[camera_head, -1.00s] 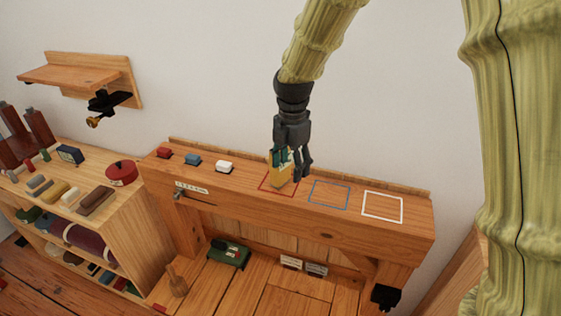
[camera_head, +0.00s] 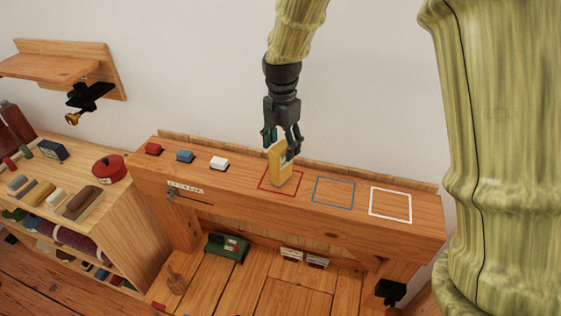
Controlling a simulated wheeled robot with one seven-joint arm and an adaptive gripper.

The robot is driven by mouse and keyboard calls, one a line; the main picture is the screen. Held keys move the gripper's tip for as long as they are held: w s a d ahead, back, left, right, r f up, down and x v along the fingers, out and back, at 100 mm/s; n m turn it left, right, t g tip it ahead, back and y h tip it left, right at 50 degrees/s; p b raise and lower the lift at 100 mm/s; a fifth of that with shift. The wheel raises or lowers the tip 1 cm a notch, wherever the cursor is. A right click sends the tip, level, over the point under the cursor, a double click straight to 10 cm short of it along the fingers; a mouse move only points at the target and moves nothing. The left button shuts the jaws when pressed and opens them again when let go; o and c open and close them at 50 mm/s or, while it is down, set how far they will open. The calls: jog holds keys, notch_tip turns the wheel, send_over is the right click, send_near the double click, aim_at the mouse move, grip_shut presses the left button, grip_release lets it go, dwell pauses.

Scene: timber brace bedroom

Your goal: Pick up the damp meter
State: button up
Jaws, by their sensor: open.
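The damp meter looks to be the yellow upright device (camera_head: 279,166) standing in the red outlined square (camera_head: 266,186) on the timber bench top. My gripper (camera_head: 281,142) is open, pointing down at the top of the yellow device. One finger is on its left and one on its right, in the picture. I cannot tell whether the fingers touch it.
Blue (camera_head: 333,178) and white (camera_head: 390,188) outlined squares to the right are empty. A shelf unit (camera_head: 120,205) with several items stands at left. A green device (camera_head: 227,247) lies below.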

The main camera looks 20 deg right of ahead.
aim_at(281, 160)
jog(key=shift+w+f, duration=0.3)
jog(key=shift+f, duration=0.05)
jog(key=shift+s+a+f+p, duration=0.15)
jog(key=shift+s+f+p, duration=0.55)
jog(key=shift+s+p, duration=0.15)
notch_tip(281, 160, down, 2)
jog(key=shift+w+a+f, duration=0.15)
jog(key=shift+f+p, duration=0.3)
jog(key=shift+f, duration=0.2)
jog(key=c, duration=1.2)
